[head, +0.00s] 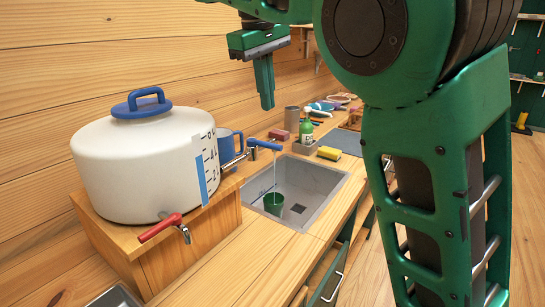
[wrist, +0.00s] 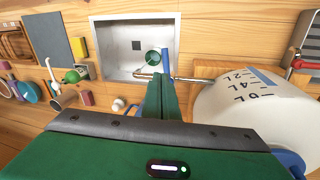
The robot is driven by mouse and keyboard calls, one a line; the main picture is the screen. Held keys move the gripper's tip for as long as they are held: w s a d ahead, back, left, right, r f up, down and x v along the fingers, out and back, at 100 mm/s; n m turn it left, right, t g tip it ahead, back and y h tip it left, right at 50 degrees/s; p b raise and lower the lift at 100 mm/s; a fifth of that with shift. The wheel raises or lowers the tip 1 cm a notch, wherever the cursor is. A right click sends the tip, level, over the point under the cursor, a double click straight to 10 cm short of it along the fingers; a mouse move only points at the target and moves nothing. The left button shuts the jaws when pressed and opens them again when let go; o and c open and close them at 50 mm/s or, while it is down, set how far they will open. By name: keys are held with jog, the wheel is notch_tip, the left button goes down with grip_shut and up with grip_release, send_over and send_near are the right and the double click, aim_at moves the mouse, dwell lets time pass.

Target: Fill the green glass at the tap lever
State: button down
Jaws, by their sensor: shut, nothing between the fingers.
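The green glass (head: 273,204) stands upright in the grey sink (head: 318,187); the wrist view shows it too (wrist: 153,57). A metal spout with a blue tap lever (head: 264,145) reaches over the sink from the white tank (head: 140,165). A thin pale stream appears to run from the spout down toward the glass. My gripper (head: 267,104) is shut and empty, pointing down above the lever. In the wrist view its fingers (wrist: 162,85) lie near the blue lever (wrist: 165,60); whether they touch cannot be told.
A second tap with a red lever (head: 160,228) sits low on the tank's front. A blue mug (head: 229,143) stands behind the spout. A green bottle (head: 306,131) and yellow sponge (head: 329,153) are by the sink's far edge. The counter in front of the sink is clear.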

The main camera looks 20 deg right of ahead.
aim_at(265, 144)
jog(key=shift+w+d+f+m+t+h, duration=0.5)
jog(key=shift+w+d+f+m, duration=1.95)
jog(key=shift+f+m, duration=3.65)
jog(key=shift+s+a+r+m, duration=0.6)
jog(key=shift+s+a+m, duration=0.1)
jog(key=shift+s, duration=0.1)
jog(key=shift+s+a+r+m, duration=0.6)
jog(key=shift+s+m, duration=0.1)
jog(key=shift+s, duration=0.1)
jog(key=shift+s+d, duration=0.1)
